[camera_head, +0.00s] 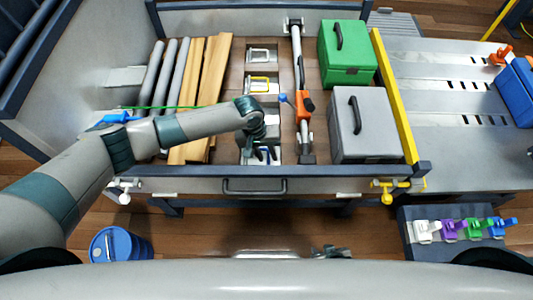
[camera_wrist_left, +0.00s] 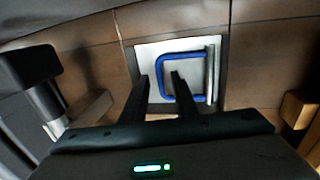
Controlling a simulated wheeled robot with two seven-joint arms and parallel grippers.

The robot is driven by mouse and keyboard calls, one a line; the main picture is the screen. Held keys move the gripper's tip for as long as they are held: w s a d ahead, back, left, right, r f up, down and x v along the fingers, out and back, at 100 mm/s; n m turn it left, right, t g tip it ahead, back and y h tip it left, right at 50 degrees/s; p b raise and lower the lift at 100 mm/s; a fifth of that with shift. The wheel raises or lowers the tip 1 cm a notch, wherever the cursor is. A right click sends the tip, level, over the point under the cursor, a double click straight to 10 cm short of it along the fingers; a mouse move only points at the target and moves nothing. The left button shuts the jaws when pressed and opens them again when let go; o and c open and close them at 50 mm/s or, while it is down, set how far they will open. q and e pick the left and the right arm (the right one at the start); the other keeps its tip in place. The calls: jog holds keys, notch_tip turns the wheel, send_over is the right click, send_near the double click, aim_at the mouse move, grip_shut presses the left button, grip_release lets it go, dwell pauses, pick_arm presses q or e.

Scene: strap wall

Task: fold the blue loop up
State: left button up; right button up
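The blue loop (camera_wrist_left: 163,77) is a square-cornered handle on a pale plate (camera_wrist_left: 150,50), with a silver bar along its right side in the left wrist view. It appears to lie flat over the plate. My left gripper (camera_wrist_left: 160,77) is open over it, one finger inside the loop and one outside its left side; I cannot tell whether they touch it. In the head view my left gripper (camera_head: 264,154) hangs over the nearest plate and mostly hides the blue loop. My right gripper (camera_head: 331,251) seems to show at the bottom, its fingers unclear.
A yellow loop (camera_head: 260,79) and a white loop (camera_head: 259,54) lie farther back in the same row. An upright-running bar with an orange clamp (camera_head: 304,104) and a grey case (camera_head: 364,122) are on the right. Wooden planks (camera_head: 203,85) lie left. The bed's front rail (camera_head: 330,171) is close.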

pick_arm(q)
grip_shut()
dwell(0.5)
dwell(0.8)
